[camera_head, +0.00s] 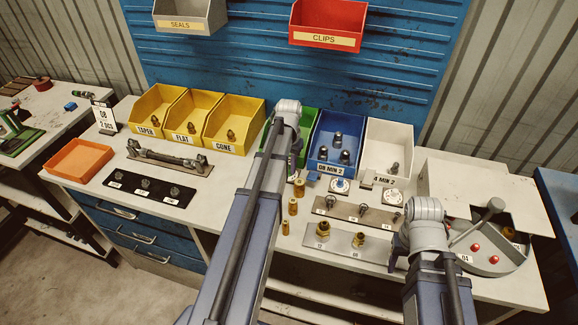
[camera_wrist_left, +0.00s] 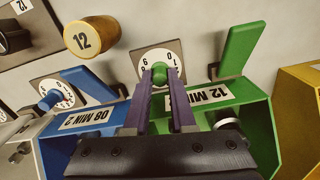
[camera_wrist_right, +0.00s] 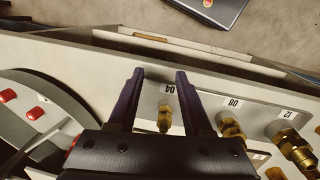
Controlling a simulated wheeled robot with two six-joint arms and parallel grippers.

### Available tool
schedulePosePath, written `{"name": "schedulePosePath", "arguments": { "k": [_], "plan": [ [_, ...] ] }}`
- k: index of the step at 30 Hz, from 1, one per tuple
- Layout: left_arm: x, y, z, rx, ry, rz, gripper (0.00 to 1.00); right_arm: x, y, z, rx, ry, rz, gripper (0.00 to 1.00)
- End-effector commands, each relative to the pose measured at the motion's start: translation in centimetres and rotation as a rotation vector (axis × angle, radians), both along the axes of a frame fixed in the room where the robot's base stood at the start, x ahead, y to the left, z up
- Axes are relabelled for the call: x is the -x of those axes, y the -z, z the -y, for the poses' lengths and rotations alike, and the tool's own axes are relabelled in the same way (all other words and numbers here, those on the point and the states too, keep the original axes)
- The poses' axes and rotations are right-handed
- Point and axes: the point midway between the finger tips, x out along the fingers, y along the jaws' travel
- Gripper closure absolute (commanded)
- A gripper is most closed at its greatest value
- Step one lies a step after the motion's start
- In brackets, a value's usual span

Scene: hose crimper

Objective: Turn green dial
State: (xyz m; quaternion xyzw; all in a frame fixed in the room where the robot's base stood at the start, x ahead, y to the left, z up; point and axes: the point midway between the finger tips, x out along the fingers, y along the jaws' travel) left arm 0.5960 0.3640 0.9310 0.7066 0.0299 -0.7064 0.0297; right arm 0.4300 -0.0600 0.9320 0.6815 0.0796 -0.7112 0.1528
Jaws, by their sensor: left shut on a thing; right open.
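The green dial (camera_wrist_left: 160,58) shows in the left wrist view as a white numbered face with a green knob (camera_wrist_left: 159,75) at its centre. My left gripper (camera_wrist_left: 160,72) is shut on the green knob, one finger on each side. In the head view my left arm hides the dial and gripper. My right gripper (camera_wrist_right: 159,76) is open and empty, over the plate with brass fittings. A small brass fitting (camera_wrist_right: 165,116) shows between its fingers, with contact not visible.
A green upright tab (camera_wrist_left: 240,48) and a brass cylinder (camera_wrist_left: 90,37) marked 12 stand near the dial. A blue dial (camera_wrist_left: 57,97) is beside the blue bin (camera_head: 335,147). A round machine with a lever (camera_head: 488,218) stands right of my right wrist.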

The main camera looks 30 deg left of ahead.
Motion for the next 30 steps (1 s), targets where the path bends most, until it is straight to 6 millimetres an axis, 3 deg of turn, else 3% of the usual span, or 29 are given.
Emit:
{"name": "schedulePosePath", "arguments": {
  "k": [30],
  "plan": [
    [0.03, 0.01, -0.01, 0.0, -0.501, -0.001, 1.0, 0.0, 0.01, 0.0, 0.0, 0.0, 0.0, 0.5]
  ]
}}
